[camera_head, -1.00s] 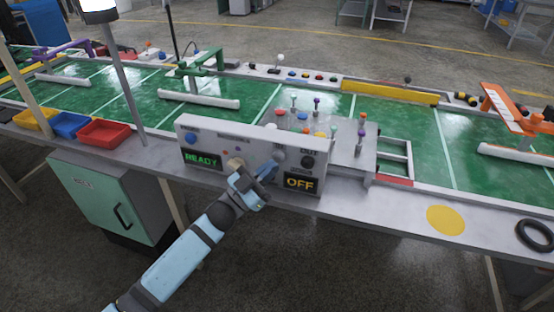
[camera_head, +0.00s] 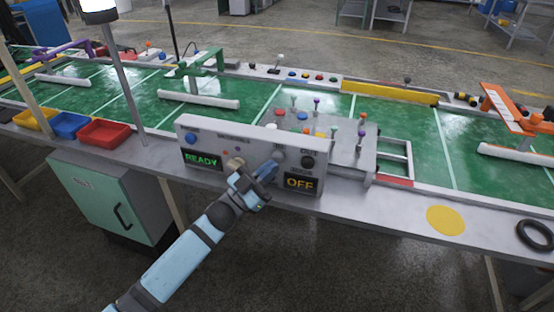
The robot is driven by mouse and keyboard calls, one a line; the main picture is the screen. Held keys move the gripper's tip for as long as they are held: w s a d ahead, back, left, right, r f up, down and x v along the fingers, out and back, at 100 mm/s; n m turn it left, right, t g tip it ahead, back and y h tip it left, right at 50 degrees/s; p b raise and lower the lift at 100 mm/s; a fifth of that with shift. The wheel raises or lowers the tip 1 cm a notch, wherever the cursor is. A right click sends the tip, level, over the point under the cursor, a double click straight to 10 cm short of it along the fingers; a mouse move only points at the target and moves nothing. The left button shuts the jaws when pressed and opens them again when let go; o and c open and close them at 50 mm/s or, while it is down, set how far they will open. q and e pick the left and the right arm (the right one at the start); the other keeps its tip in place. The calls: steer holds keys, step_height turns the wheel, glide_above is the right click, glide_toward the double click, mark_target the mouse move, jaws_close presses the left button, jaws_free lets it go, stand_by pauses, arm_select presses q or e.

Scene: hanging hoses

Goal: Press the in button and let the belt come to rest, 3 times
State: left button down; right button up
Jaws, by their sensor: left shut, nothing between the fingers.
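The grey control panel (camera_head: 235,143) stands at the front edge of the belt table. Its left display (camera_head: 201,158) reads READY in green, and its right display (camera_head: 299,183) reads OFF in amber. A blue button (camera_head: 190,138) is at its upper left, and a beige knob or button (camera_head: 234,163) is near its middle. I cannot read which control is the in button. My left gripper (camera_head: 252,173) is shut and empty, close in front of the panel's lower middle, and hides part of it. Touch is unclear. The green belt (camera_head: 400,120) runs behind. My right gripper is out of view.
Yellow, blue and red trays (camera_head: 103,134) sit at the left. A metal plate (camera_head: 352,150) with several coloured pegs is behind the panel. A yellow disc (camera_head: 445,220) and a black ring (camera_head: 536,235) lie on the right front edge. A lamp post (camera_head: 128,90) rises at the left.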

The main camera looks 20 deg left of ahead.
arm_select(q)
steer(key=shift+w, duration=0.15)
stand_by(0.6)
steer(key=shift+w, duration=0.25)
steer(key=shift+w, duration=0.45)
stand_by(0.6)
steer(key=shift+w+a+r, duration=0.1)
steer(key=shift+w+r, duration=0.1)
steer(key=shift+r, duration=0.2)
stand_by(0.5)
steer(key=shift+s, duration=0.2)
steer(key=shift+s+f+p, duration=0.3)
steer(key=shift+s+p, duration=0.2)
